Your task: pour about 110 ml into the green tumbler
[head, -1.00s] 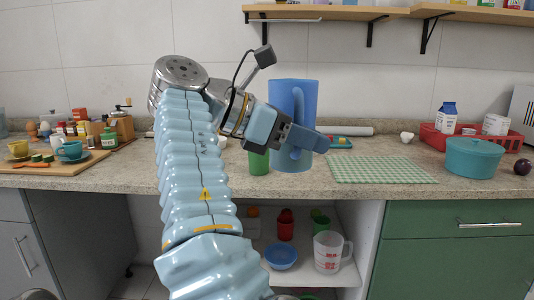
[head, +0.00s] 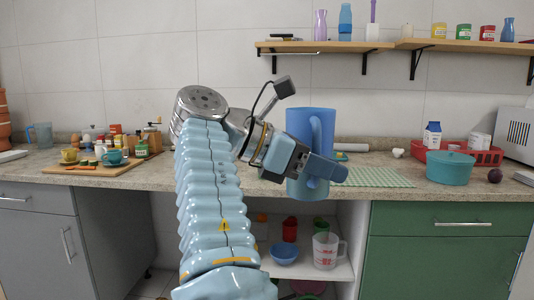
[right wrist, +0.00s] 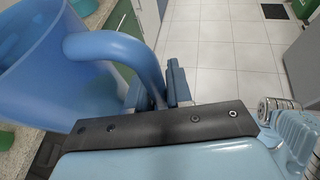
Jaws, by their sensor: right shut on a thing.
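A blue pitcher (head: 306,126) is held upright by its handle, with its lower part in front of the counter edge. My right gripper (head: 322,167) is shut on that handle. In the right wrist view, the pitcher (right wrist: 35,65) fills the left side and its handle (right wrist: 112,46) runs down between the fingers. No liquid is clearly visible in it. The green tumbler does not show in the head view now; my right arm and the pitcher cover where it stood on the counter. A green patch at the lower left edge of the right wrist view is too cut off to name. My left gripper is not in view.
A green checked mat (head: 375,178) lies right of the pitcher on the counter (head: 405,161). A teal pot (head: 449,168) and a red crate (head: 476,152) stand further right. A board (head: 110,170) with cups is at left. A clear measuring jug (head: 327,251) stands on the shelf below.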

